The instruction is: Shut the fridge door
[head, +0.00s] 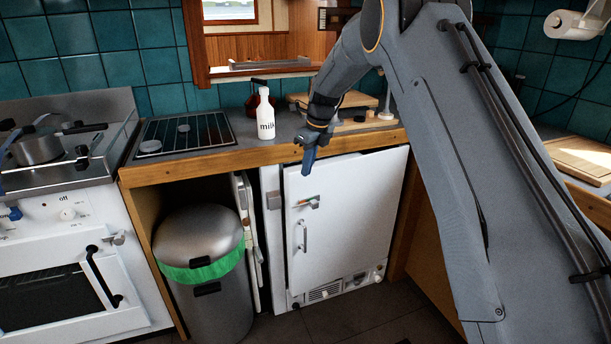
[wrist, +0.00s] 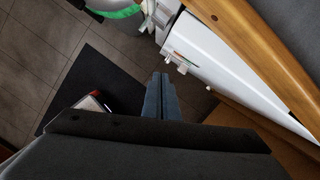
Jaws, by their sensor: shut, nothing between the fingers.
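The white fridge stands under the counter, and its door (head: 345,225) has a vertical handle (head: 303,236) near the left edge. A dark gap shows along that edge, and the door looks slightly ajar; I cannot tell how far. In the wrist view the white door (wrist: 225,65) widens away from the wooden counter edge toward its handle side. My gripper (head: 308,165) is shut and empty, pointing down in front of the door's upper left part. Its closed fingers also show in the wrist view (wrist: 161,78), apart from the door.
Left of the fridge are a metal bin (head: 205,295) with a green liner and a white stove (head: 70,250). A dark mat (wrist: 95,75) lies on the tiled floor.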

